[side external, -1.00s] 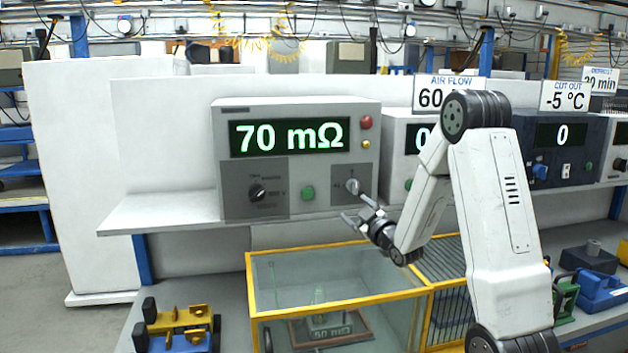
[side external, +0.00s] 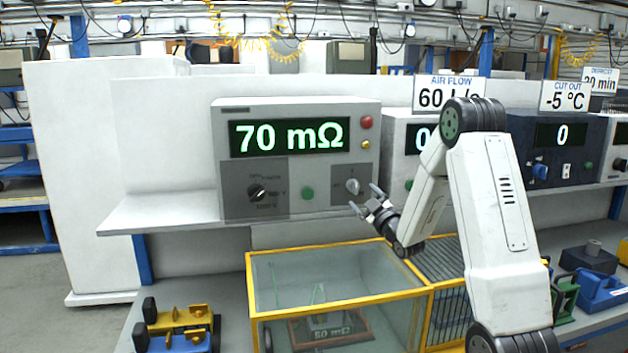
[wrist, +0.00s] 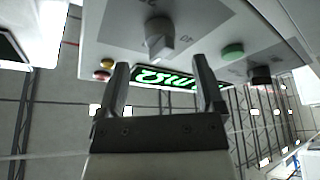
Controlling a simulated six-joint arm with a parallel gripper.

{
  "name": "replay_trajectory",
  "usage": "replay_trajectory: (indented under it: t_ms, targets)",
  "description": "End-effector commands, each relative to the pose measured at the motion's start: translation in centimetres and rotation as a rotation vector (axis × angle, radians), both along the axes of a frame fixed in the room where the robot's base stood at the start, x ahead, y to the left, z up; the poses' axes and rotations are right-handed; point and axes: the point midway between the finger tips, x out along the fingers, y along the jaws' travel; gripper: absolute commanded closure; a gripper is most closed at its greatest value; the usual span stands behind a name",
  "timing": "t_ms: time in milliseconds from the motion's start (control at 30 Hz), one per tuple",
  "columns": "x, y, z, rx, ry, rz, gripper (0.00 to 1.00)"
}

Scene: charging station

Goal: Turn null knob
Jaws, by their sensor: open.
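The grey meter box (side external: 230,112) stands on the shelf, and its display (side external: 290,137) reads 70 mΩ. A light grey knob (side external: 352,186) sits on the lower right panel of the box; lettering by it is too small to read. In the wrist view the grey knob (wrist: 159,35) is just beyond and between my finger tips, apart from them. My gripper (side external: 364,199) is open and empty, just below and right of the knob; it also shows in the wrist view (wrist: 158,62). A black selector knob (side external: 257,193) is on the lower left panel.
A green button (side external: 307,193) lies between the knobs. Red (side external: 366,122) and yellow (side external: 366,144) lamps are above. A yellow-framed glass case (side external: 300,250) stands below my gripper. More instrument boxes stand to the right behind my arm.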

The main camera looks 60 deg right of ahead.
Motion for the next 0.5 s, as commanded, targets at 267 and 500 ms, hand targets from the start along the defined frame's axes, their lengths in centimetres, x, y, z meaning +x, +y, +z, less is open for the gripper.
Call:
replay_trajectory:
  t_ms: [267,500]
  targets:
    - [2.5,-1.4,0.9,-0.001,0.001,0.001,0.13]
    - [3.5,-2.0,1.3,0.000,0.000,0.000,0.13]
